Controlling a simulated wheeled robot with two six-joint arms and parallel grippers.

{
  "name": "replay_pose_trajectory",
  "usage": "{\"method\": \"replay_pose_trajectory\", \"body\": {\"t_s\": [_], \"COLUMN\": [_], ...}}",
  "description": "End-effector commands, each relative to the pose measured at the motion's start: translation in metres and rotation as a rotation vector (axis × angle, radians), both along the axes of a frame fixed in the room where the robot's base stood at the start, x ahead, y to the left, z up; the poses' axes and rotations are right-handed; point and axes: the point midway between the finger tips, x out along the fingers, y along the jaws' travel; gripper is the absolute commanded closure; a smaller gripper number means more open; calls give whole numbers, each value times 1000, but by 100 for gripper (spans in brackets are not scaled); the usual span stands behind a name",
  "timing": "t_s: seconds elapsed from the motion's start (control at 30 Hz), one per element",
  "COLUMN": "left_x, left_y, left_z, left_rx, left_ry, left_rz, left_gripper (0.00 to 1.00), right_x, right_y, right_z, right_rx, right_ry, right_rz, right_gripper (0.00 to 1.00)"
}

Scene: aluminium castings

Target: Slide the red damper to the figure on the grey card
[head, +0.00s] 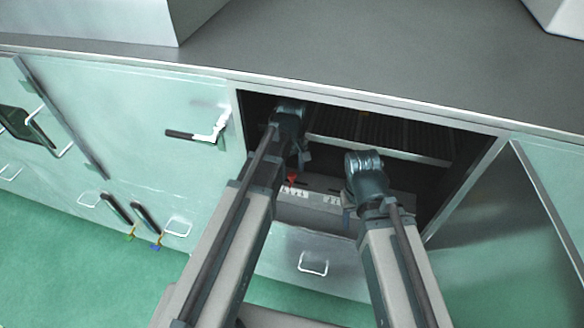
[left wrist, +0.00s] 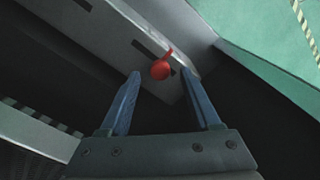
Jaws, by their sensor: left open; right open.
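The red damper (head: 291,179) is a small red knob with a short pointer, on a grey ledge inside the open compartment. It also shows in the left wrist view (left wrist: 160,70), beside a dark slot in the ledge. A pale strip with marks (head: 296,193) lies just below it; I cannot read the figures, and no separate grey card can be made out. My left gripper (left wrist: 165,88) is open, with the damper ahead between its blue fingers and apart from them. In the head view my left gripper (head: 303,160) is partly hidden by its own wrist. My right gripper (head: 348,203) is to the right, near the ledge.
A slatted rack (head: 375,133) sits at the back of the compartment. The compartment's side edges and the open door panel (head: 510,235) on the right bound the space. A drawer with a white handle (head: 313,265) is below, and a grey counter (head: 380,50) is above.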

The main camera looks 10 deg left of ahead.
Motion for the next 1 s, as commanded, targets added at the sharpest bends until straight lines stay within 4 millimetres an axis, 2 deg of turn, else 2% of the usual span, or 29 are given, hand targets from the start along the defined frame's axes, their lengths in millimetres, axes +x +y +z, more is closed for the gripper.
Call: {"method": "replay_pose_trajectory", "body": {"t_s": [0.03,0.1,0.4,1.0], "left_x": [0,0,0,0], "left_y": [0,0,0,0], "left_z": [12,22,56,57], "left_rx": [0,0,0,0], "left_ry": [0,0,0,0], "left_rz": [0,0,0,-2], "left_gripper": [36,36,36,36], "right_x": [0,0,0,0], "right_y": [0,0,0,0], "right_z": [12,22,56,57], "right_rx": [0,0,1,1], "right_ry": [0,0,0,0], "right_rz": [0,0,-4,-5], "right_gripper": [50,50,50,50]}}
